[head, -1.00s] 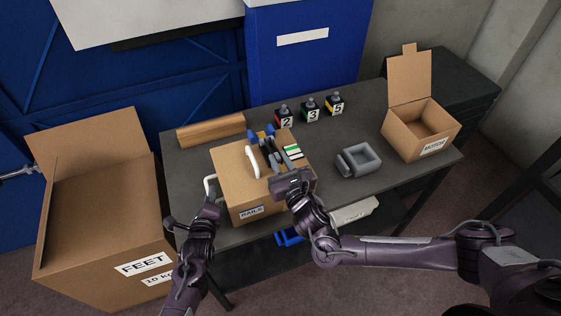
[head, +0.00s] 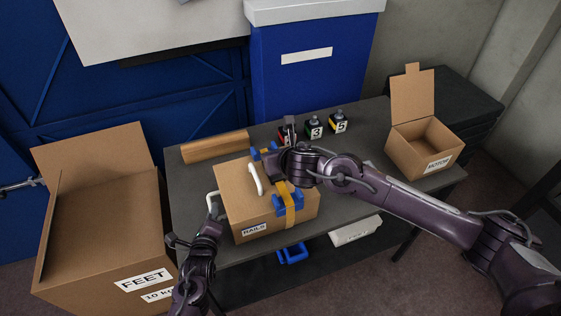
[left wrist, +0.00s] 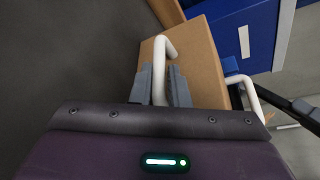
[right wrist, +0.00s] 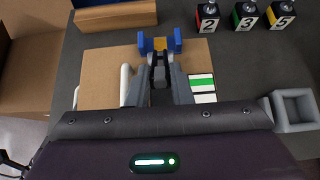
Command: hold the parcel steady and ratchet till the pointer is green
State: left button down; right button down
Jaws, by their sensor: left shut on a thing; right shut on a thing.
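The cardboard parcel (head: 236,205), labelled RAILS, sits on the table with a yellow strap (head: 290,210) over it and blue corner pieces (head: 288,203) at its edges. My left gripper (left wrist: 160,88) is shut on the white handle (left wrist: 160,62) at the parcel's left side. My right gripper (right wrist: 160,85) is shut on the dark ratchet handle (right wrist: 159,66) above the parcel's top. In the head view my right arm hides most of the ratchet. A card with a green band (right wrist: 202,84) shows in the right wrist view; I cannot make out a pointer on it.
A second white handle (head: 256,179) stands on the parcel's top. A grey holder (right wrist: 293,110) is to the right. Open boxes stand left (head: 100,235) and right (head: 412,155).

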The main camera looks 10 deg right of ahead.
jog(key=w+g, duration=0.1)
jog(key=w+r+g, duration=0.2)
jog(key=shift+w+a+g+h, duration=0.25)
jog(key=shift+a+g+h, duration=0.05)
jog(key=shift+g, duration=0.1)
jog(key=shift+w+a+r+g, duration=0.15)
jog(key=shift+w+a+g, duration=0.05)
jog(key=shift+w+g, duration=0.5)
jog(key=shift+w+a+g+h, duration=0.15)
jog(key=shift+w+g+h, duration=0.15)
jog(key=shift+w+g, duration=0.4)
jog(key=shift+s, duration=0.1)
jog(key=shift+g, duration=0.3)
jog(key=c, duration=1.3)
grip_release()
jog(key=shift+r, duration=0.1)
